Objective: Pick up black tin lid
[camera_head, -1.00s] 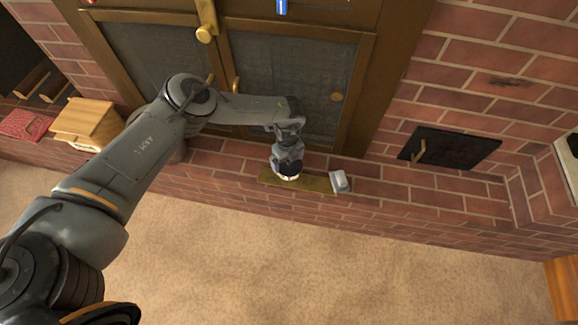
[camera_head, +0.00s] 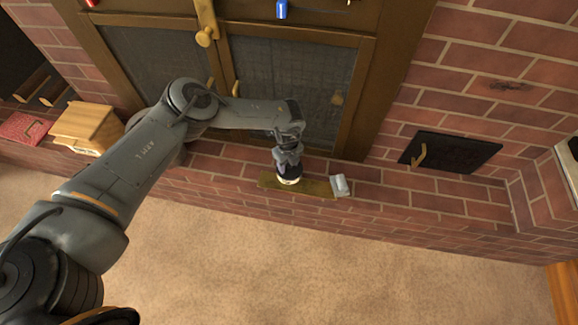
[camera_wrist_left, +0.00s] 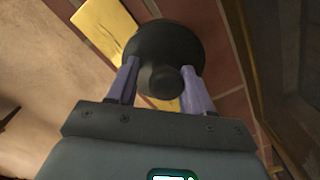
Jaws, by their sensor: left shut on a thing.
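The black tin lid (camera_wrist_left: 165,50), round with a raised knob, fills the upper middle of the left wrist view. My left gripper (camera_wrist_left: 160,80) is shut on it, with a finger on either side of the knob. In the head view my left gripper (camera_head: 288,160) points down over a brass-coloured plate (camera_head: 318,188) on the brick ledge. A dark round piece with a pale lower rim shows under the fingers there. I cannot tell whether it is apart from the plate. My right gripper is out of view.
A small grey-white object (camera_head: 340,186) sits at the plate's right end. A wooden box (camera_head: 85,124) and red item (camera_head: 24,128) lie on the ledge at left. Framed mesh doors (camera_head: 290,85) stand behind the arm; a black hatch (camera_head: 450,152) is right. The carpet (camera_head: 330,275) is clear.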

